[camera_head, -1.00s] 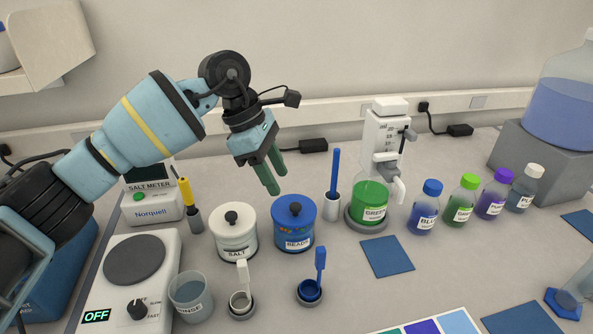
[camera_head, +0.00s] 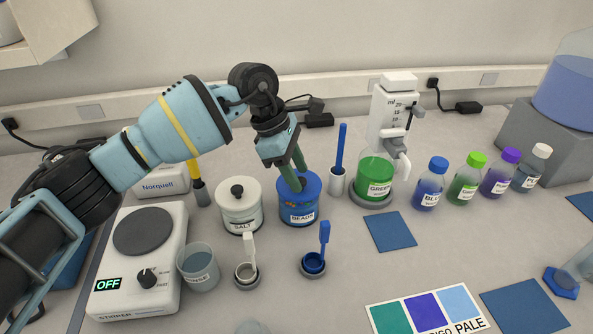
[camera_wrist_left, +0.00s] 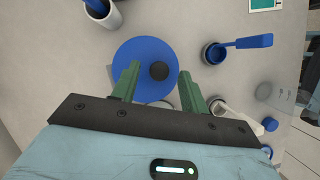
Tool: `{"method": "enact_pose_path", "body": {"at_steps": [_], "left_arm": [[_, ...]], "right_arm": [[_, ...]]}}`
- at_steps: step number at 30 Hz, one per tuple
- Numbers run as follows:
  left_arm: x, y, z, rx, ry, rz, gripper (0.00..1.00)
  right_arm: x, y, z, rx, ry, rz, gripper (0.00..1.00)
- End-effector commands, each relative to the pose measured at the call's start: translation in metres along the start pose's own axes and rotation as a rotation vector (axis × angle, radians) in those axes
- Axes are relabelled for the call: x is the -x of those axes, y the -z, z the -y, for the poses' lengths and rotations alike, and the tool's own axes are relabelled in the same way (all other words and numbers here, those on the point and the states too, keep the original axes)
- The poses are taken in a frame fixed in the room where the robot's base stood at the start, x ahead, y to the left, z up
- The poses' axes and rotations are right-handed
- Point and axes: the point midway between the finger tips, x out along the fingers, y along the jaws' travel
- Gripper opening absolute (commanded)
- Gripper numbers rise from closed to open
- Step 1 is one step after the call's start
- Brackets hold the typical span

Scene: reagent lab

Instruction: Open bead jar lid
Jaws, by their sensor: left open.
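The bead jar (camera_head: 298,208) is blue with a "BEADS" label and a blue lid (camera_head: 311,185), which sits on the jar. In the left wrist view the round blue lid (camera_wrist_left: 140,55) shows with its dark knob (camera_wrist_left: 159,71). My left gripper (camera_head: 300,187) is open, its green fingers pointing down at the lid. In the left wrist view the fingertips (camera_wrist_left: 157,72) lie on either side of the knob, with a gap to each. In the head view the fingers hide the knob. My right gripper is not in view.
The white salt jar (camera_head: 240,212) stands just left of the bead jar. A blue scoop (camera_head: 314,262) and a beaker (camera_head: 199,270) are in front. A blue mat (camera_head: 390,232) lies clear.

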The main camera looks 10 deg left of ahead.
Motion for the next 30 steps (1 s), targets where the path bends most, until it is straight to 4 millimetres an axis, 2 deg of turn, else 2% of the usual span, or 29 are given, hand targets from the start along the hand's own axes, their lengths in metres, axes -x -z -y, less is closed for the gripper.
{"method": "enact_pose_path", "body": {"at_steps": [11,21,30], "left_arm": [[-0.006,0.0004,0.0,0.0,0.0,-0.001,0.43],[-0.0055,0.0004,-0.0001,0.001,0.0,0.0,0.0],[-0.0052,0.0006,-0.0009,0.005,0.007,0.003,0.0]], "right_arm": [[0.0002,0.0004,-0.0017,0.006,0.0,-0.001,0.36],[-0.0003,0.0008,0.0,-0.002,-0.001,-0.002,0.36],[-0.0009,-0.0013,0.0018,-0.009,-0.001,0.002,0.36]]}}
